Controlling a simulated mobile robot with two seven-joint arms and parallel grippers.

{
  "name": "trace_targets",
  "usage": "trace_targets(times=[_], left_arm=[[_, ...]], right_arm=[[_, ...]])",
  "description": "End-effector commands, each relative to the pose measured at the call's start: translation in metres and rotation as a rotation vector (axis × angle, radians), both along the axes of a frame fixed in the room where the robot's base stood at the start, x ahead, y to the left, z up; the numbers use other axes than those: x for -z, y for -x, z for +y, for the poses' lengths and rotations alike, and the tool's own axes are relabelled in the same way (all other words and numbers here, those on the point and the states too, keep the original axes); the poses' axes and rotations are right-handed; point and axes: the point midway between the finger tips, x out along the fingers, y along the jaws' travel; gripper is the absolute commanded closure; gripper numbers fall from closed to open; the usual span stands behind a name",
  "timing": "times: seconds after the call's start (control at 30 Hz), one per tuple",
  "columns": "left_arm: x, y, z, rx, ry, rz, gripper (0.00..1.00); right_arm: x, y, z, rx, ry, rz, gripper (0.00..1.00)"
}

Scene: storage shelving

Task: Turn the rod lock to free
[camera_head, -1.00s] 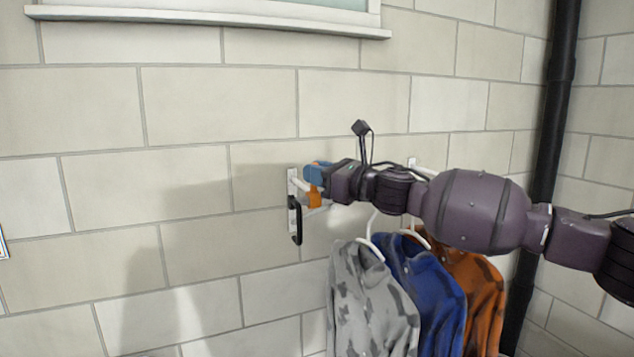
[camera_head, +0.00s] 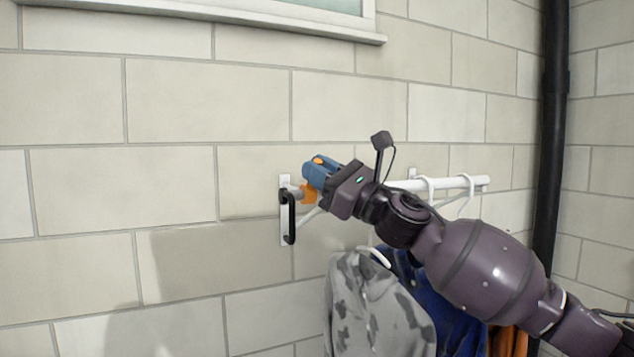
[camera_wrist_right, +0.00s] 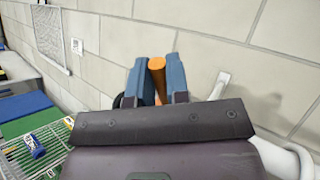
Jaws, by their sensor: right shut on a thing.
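The rod lock shows as an orange lever (camera_head: 307,195) at the near end of a white wall-mounted rod (camera_head: 460,183). Beside it a black handle (camera_head: 289,218) hangs in front of a white wall plate (camera_head: 284,239). My right gripper (camera_head: 312,180), with blue fingers, is shut on the orange lever and tilted. In the right wrist view the lever (camera_wrist_right: 157,66) stands between the two blue fingers (camera_wrist_right: 156,61). The fingers hide part of the lever, and my arm hides part of the rod. My left gripper is not in view.
A grey patterned shirt (camera_head: 365,305), a blue shirt (camera_head: 440,300) and a partly hidden orange shirt (camera_head: 507,342) hang below the rod, close to my right arm. A black pipe (camera_head: 551,130) runs down the wall at right. The wall left of the handle is clear.

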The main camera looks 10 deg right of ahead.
Motion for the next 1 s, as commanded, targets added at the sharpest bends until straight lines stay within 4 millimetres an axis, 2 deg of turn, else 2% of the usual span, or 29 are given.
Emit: trace_targets(times=[0.03,0.7,0.73,0.87,0.9,1.0], left_arm=[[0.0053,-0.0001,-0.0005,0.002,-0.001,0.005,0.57],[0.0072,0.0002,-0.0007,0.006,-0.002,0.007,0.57],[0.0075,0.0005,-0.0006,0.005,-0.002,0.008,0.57],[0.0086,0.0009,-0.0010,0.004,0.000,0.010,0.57],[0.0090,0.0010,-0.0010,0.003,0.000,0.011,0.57],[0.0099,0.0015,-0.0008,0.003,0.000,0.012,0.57]], right_arm=[[0.0092,-0.0004,0.0030,-0.005,0.002,-0.010,1.00],[0.0029,0.0041,0.0018,-0.003,-0.011,-0.062,1.00],[0.0028,0.0041,0.0018,-0.003,-0.011,-0.062,0.83],[0.0026,0.0039,0.0012,-0.002,-0.013,-0.060,0.63],[0.0025,0.0037,0.0010,-0.003,-0.014,-0.059,0.59],[0.0024,0.0033,0.0004,-0.001,-0.015,-0.058,0.59]])
